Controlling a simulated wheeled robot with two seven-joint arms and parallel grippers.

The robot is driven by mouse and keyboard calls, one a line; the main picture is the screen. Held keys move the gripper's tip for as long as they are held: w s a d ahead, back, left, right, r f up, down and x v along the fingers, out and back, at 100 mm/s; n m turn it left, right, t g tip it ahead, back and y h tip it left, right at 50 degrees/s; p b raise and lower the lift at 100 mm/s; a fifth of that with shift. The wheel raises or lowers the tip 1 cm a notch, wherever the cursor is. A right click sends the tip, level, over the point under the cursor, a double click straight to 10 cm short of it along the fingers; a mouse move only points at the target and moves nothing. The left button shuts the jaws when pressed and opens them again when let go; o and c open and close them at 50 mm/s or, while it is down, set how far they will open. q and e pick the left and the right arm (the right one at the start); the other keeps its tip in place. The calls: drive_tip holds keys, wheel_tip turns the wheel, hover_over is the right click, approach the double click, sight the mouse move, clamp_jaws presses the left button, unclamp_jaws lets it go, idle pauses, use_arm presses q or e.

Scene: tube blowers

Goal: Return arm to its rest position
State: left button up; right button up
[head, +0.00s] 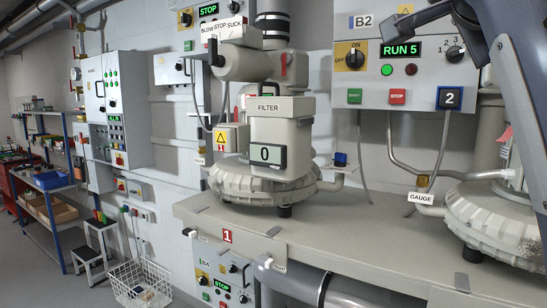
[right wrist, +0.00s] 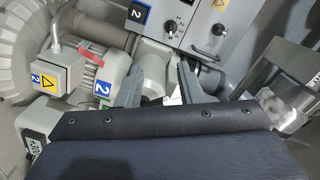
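My right arm (head: 515,85) comes in at the upper right of the head view, in front of the B2 control panel (head: 425,75). Its dark links cover part of the panel and the space above the right blower (head: 490,215). In the right wrist view my right gripper (right wrist: 160,85) has its two fingers apart with nothing held between them. Grey machine parts and a small white patch show behind the gap. A motor (right wrist: 75,75) marked 2, with a red ribbon, is left of the fingers. My left gripper is in neither view.
The left blower (head: 262,185) stands on the bench (head: 345,225) with a FILTER box (head: 282,120) above it. B2 reads RUN 5 with a green lamp. A wire basket (head: 140,285), step stool (head: 88,255) and shelves (head: 50,180) stand left. The middle of the bench is clear.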

drive_tip(key=w+d+f+n+g+y, duration=0.1)
drive_tip(key=w+d+f+n+y, duration=0.15)
drive_tip(key=f, duration=0.35)
drive_tip(key=w+d+f+n+g+y, duration=0.1)
drive_tip(key=w+d+f+n, duration=0.1)
drive_tip(key=w+f+n, duration=0.3)
drive_tip(key=s+d+f+n+g+y, duration=0.1)
drive_tip(key=s+f+n+y, duration=0.1)
drive_tip(key=f, duration=0.6)
drive_tip(key=s+d+f+n+g+y, duration=0.1)
drive_tip(key=s+f+n+y, duration=0.1)
drive_tip(key=f, duration=0.6)
drive_tip(key=s+a+f+n+g+y, duration=0.1)
drive_tip(key=s+a+f+g, duration=0.1)
drive_tip(key=s+a+f, duration=0.2)
drive_tip(key=s+a+f+n+g+y, duration=0.1)
drive_tip(key=s+a+f+n+y, duration=0.1)
drive_tip(key=s+f, duration=0.8)
drive_tip(key=s+a+f+n+g+y, duration=0.1)
drive_tip(key=s+a+f, duration=0.4)
drive_tip(key=f, duration=1.3)
drive_tip(key=shift+s+a+f+n+g+y, duration=0.35)
drive_tip(key=shift+s+n+g, duration=0.45)
drive_tip(key=shift+s, duration=0.45)
